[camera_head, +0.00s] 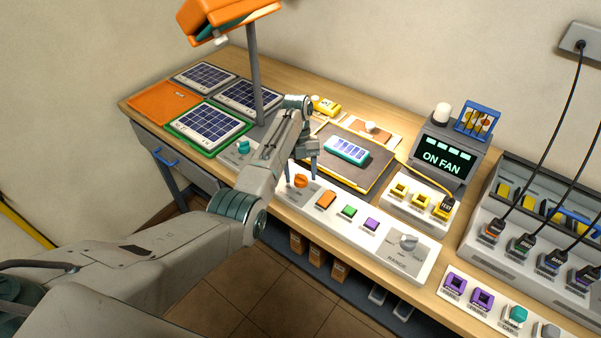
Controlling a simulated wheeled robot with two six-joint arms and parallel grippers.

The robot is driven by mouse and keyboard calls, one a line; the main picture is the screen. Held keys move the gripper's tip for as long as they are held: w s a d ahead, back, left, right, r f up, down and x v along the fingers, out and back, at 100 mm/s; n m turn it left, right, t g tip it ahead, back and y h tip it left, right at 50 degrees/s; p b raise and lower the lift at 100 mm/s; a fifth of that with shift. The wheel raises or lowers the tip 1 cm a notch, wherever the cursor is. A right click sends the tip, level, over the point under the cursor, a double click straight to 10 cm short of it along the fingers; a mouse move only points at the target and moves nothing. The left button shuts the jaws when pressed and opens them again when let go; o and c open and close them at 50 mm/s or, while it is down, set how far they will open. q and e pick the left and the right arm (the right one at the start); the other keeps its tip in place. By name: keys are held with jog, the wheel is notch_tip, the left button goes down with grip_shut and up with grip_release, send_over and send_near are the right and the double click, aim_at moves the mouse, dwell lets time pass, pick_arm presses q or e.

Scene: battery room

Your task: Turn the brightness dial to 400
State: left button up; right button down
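Several dials are in view, and their small labels are too small to read, so I cannot tell for sure which is the brightness dial. A teal dial (243,147) sits on the grey base of the lamp (255,80). An orange dial (301,182) is at the left end of the long white control panel (335,222). A grey dial (408,242) is at its right end. My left gripper (302,176) points down over the orange dial, its two fingers apart, one to each side of it. Contact cannot be made out. My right gripper is not in view.
Orange, green and purple buttons (371,224) sit right of the orange dial. Behind is a dark mat with a small teal-framed solar panel (346,149). A display (444,156) reads "ON FAN". Black cables (552,135) hang at right. Solar panels (209,125) lie at left.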

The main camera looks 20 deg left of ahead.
pick_arm(q)
jog(key=p+v, duration=0.3)
jog(key=v, duration=0.7)
jog(key=shift+r, duration=0.25)
jog(key=shift+w+a, duration=0.1)
